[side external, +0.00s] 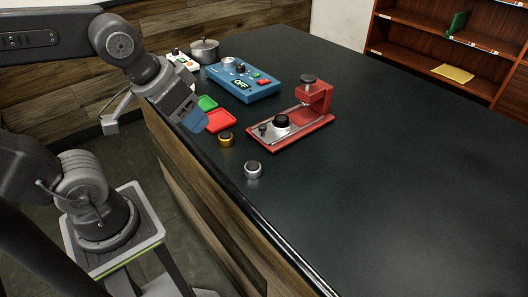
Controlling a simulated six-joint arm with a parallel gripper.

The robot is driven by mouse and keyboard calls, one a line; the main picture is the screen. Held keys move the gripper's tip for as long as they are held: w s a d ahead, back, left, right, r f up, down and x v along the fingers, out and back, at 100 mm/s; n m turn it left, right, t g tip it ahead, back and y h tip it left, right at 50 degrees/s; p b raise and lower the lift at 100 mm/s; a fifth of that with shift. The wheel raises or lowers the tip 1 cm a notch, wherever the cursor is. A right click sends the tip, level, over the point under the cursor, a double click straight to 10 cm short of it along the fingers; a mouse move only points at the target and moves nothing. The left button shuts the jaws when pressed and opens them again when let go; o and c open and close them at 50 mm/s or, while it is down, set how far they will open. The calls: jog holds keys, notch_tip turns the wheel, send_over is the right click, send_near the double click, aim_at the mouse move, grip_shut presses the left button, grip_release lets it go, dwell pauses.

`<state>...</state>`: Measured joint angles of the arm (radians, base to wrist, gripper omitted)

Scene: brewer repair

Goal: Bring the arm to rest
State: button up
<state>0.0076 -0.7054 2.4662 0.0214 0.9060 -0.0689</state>
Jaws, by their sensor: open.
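My gripper (194,119) is at the left edge of the dark counter (400,180), with blue fingertips pointing down and to the right. It is above or beside the red tray, and I cannot tell the exact height. No held object shows between the fingers, though the gap between them is mostly hidden. A red brewer (318,97) stands on a red base to the right of my gripper. A black-topped part (281,122) sits on the front of that base.
A red tray (222,121) and a green tray (207,103) lie near my gripper. A gold knob (226,139) and a silver knob (253,170) stand near the counter edge. A blue box (262,90) reading OFF and a pot (205,50) stand behind. The right side is clear.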

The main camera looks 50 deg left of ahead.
jog(key=shift+s+d+f+m, duration=0.15)
jog(key=shift+s+m, duration=0.15)
jog(key=shift+s, duration=0.15)
